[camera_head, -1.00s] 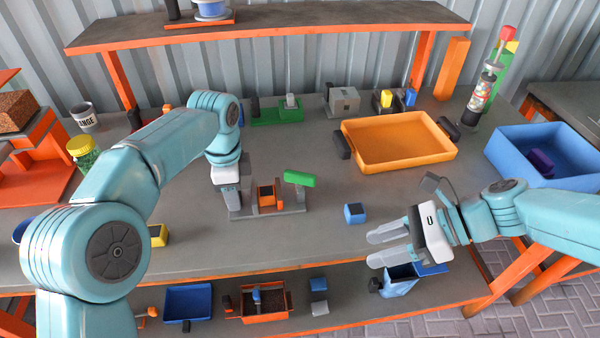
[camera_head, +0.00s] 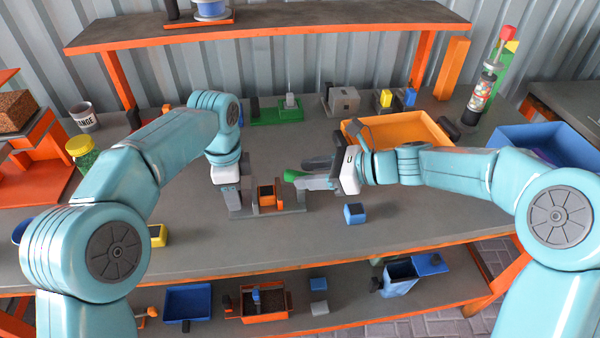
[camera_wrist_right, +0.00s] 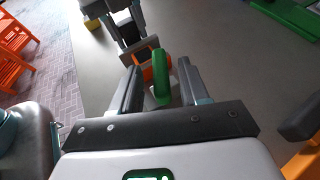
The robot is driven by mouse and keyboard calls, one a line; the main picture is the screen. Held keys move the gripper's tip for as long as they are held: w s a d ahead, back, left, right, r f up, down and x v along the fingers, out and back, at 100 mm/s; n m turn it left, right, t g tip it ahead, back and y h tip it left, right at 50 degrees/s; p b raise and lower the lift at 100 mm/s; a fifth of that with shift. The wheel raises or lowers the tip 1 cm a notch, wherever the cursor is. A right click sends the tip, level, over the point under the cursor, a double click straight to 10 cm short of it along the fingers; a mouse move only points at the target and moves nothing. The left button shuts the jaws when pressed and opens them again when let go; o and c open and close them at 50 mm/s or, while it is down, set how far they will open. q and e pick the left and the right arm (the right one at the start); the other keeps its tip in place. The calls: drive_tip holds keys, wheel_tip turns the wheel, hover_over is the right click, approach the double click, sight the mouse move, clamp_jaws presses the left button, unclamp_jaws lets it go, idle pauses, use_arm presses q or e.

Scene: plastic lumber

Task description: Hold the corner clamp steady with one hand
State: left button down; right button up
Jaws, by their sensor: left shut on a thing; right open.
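The corner clamp (camera_head: 291,209) is a grey base with an orange block (camera_head: 266,195) in its middle and a green handle (camera_head: 293,175) at its right end. It lies on the grey workbench. My left gripper (camera_head: 236,204) points down and is shut on the clamp's left end. My right gripper (camera_head: 304,178) is open and reaches in from the right to the green handle. In the right wrist view, the green handle (camera_wrist_right: 161,80) stands between the two open fingers. The fingers partly hide the handle in the head view.
A blue block (camera_head: 355,213) sits just right of the clamp. A yellow block (camera_head: 158,236) is to the left. An orange tray (camera_head: 418,128) lies behind my right forearm, with a blue bin (camera_head: 540,138) further right. The bench front is mostly clear.

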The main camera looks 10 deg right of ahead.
drive_tip(key=shift+x, duration=1.35)
clamp_jaws()
drive_tip(key=shift+n+g, duration=0.4)
drive_tip(key=shift+g, duration=0.1)
drive_tip(key=n+g+y, duration=0.1)
drive_tip(key=n+g, duration=0.2)
drive_tip(key=g, duration=0.1)
drive_tip(key=shift+w+n, duration=0.1)
drive_tip(key=shift+n, duration=0.3)
drive_tip(key=shift+n+g+h, duration=0.4)
drive_tip(key=shift+n+g, duration=1.9)
drive_tip(key=shift+g, duration=0.7)
